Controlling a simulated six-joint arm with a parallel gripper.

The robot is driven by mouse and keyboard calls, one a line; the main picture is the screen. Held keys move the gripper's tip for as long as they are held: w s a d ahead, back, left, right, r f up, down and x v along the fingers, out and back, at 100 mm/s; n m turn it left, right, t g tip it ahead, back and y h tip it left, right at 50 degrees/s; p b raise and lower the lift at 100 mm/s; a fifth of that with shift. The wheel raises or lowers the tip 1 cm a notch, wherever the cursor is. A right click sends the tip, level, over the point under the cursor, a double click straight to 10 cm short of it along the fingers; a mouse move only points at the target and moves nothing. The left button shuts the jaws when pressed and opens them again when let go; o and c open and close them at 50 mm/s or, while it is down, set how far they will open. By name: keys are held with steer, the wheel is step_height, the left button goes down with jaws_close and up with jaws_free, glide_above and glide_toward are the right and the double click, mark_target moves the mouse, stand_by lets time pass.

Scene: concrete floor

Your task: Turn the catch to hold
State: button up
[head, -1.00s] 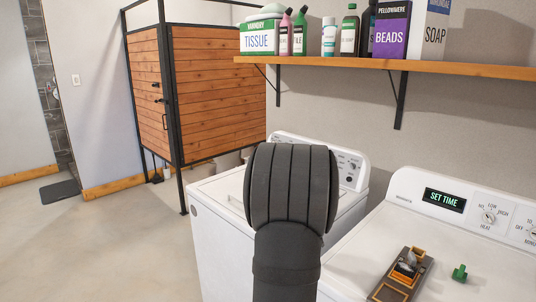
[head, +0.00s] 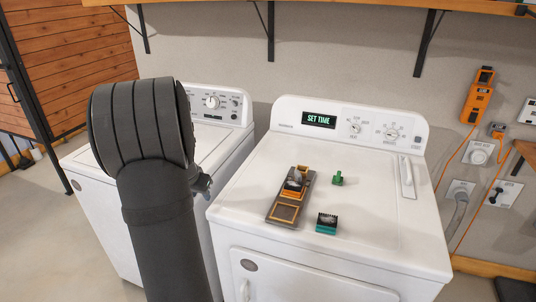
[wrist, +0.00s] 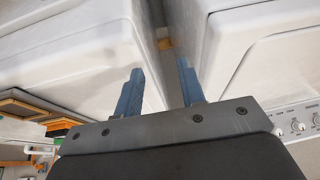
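A dark board with an orange frame and a grey part on it (head: 292,195) lies on top of the right-hand white machine. I cannot make out a separate catch on it at this size, nor which way one is turned. A small green knobbed piece (head: 338,178) stands to its right. A teal block with a dark ridged top (head: 326,223) lies nearer the front edge. My gripper (wrist: 160,80) shows two blue fingers apart with nothing between them, over the gap between the machines. In the head view my arm mostly hides it, left of the board.
The right-hand machine (head: 390,235) has a raised control panel with a "SET TIME" display (head: 319,120). The left-hand machine (head: 100,153) stands beside it, across a narrow gap. A wooden shelf (head: 330,5) runs above. Orange tools (head: 477,97) hang on the right wall.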

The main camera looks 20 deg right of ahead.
steer(key=w+d+r+n+g, duration=0.1)
steer(key=d+r, duration=0.2)
steer(key=d, duration=0.3)
steer(key=w+d+r+g, duration=0.1)
steer(key=w+d+r, duration=0.1)
steer(key=d, duration=0.4)
step_height(320, 180, up, 13)
steer(key=n+g+y, duration=0.2)
steer(key=n+y, duration=0.1)
steer(key=n, duration=0.2)
glide_above(299, 173)
step_height(299, 173, down, 17)
steer(key=shift+s+a, duration=0.1)
steer(key=shift+c, duration=0.5)
jaws_close()
